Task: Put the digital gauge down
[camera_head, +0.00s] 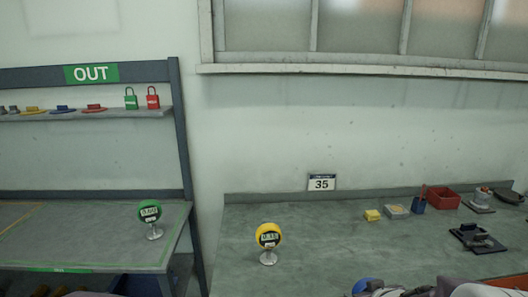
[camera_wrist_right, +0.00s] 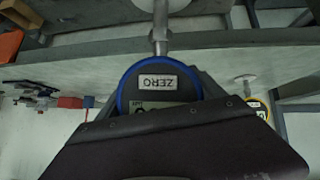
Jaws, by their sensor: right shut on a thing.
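A digital gauge with a blue rim (camera_wrist_right: 122,97) fills the middle of the right wrist view, upside down there, with a "ZERO" label on its face. Its metal stem (camera_wrist_right: 160,30) points to the top edge of that view. My right gripper (camera_wrist_right: 165,115) is shut on it; its dark jaws hide part of the face. In the head view only a bit of the blue gauge (camera_head: 361,285) shows at the bottom edge, beside my right gripper (camera_head: 385,289). I cannot tell whether its foot touches anything. My left gripper is not in view.
A yellow gauge (camera_head: 268,236) stands on the right bench (camera_head: 330,225), a green gauge (camera_head: 150,212) on the left bench (camera_head: 90,225) under the OUT sign (camera_head: 91,73). A "35" card (camera_head: 322,183), red bin (camera_head: 443,198) and black fixture (camera_head: 478,239) are farther right. The right bench's middle is clear.

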